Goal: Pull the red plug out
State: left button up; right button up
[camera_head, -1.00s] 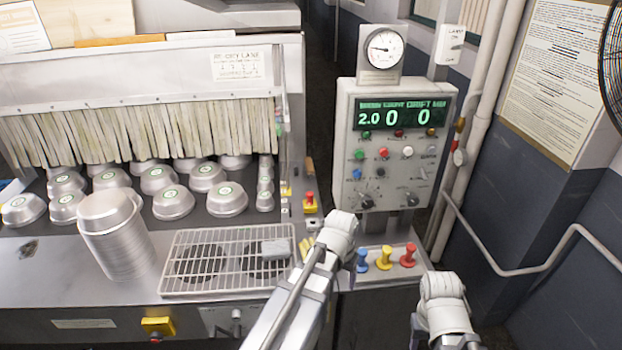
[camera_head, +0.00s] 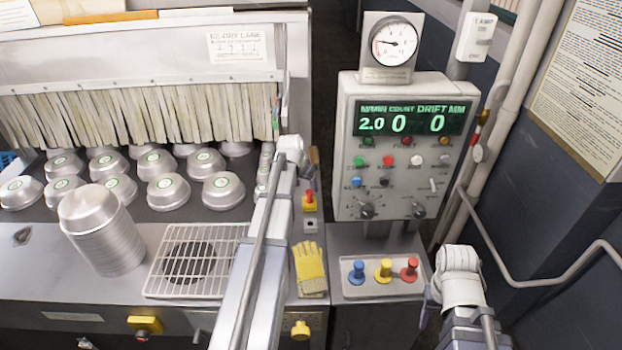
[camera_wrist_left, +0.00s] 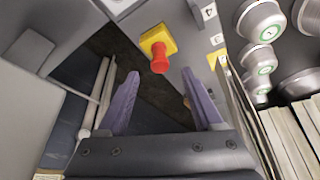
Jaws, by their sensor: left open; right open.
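The red plug (camera_head: 409,270) stands upright at the right end of a pale tray, beside the yellow plug (camera_head: 383,271) and the blue plug (camera_head: 357,272). My right gripper (camera_head: 431,300) is just right of the red plug, mostly hidden by its wrist, and appears empty. My left gripper (camera_wrist_left: 160,74) is open and empty in the left wrist view, its purple fingers wide apart. A red button on a yellow box (camera_wrist_left: 158,42) shows beyond its fingertips. In the head view, the red button (camera_head: 309,195) is just right of my left wrist, far from the plugs.
A control box (camera_head: 403,150) with gauge and knobs rises behind the plug tray (camera_head: 345,291). A yellow glove (camera_head: 310,270) lies left of the tray. A wire rack (camera_head: 165,275), a stack of pans (camera_head: 100,235) and several pans fill the left. A pipe runs at right.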

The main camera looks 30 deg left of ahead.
aim_at(309, 192)
pick_arm(q)
jog(key=shift+f, duration=0.1)
jog(key=b+x, duration=0.7)
jog(key=shift+w+f, duration=0.15)
jog(key=shift+f, duration=0.2)
jog(key=shift+r, duration=0.1)
grip_shut()
dwell(0.9)
